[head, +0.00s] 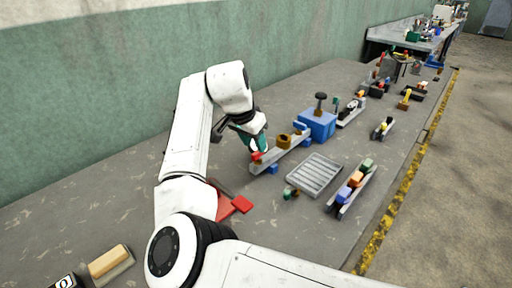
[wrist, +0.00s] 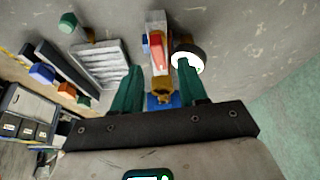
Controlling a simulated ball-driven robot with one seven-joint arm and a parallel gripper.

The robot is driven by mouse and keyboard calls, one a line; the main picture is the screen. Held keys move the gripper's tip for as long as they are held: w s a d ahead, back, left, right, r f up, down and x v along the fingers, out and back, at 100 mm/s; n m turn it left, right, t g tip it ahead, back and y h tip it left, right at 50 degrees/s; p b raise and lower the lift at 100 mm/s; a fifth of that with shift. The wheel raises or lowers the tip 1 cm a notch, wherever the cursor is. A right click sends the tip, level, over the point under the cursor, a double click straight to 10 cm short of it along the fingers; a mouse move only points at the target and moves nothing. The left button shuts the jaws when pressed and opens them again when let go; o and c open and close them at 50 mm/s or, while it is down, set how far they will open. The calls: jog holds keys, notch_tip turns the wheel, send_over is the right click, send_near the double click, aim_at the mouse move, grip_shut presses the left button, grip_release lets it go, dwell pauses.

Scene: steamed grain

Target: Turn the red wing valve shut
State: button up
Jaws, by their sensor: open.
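The red wing valve (wrist: 156,50) shows in the wrist view as a red handle on a grey pipe bar, between and slightly beyond my fingertips. In the head view its red handle (head: 257,156) sits at the near left end of the bar, just below my fingers. My gripper (head: 258,146) is open above that end of the bar. In the wrist view my green gripper fingers (wrist: 160,69) are spread on either side of the bar, with nothing held between them. I cannot tell whether either finger touches the handle.
A round white-faced gauge (wrist: 187,57) lies right by one finger. A brass fitting (head: 284,141) and a blue box (head: 317,124) stand farther along the bar. A grey grate (head: 315,174) and a rack of coloured blocks (head: 351,190) lie to the right. A red tool (head: 241,204) lies nearer.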

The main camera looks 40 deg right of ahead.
aim_at(257, 152)
jog(key=shift+x, duration=1.9)
jog(key=shift+c, duration=0.2)
grip_shut()
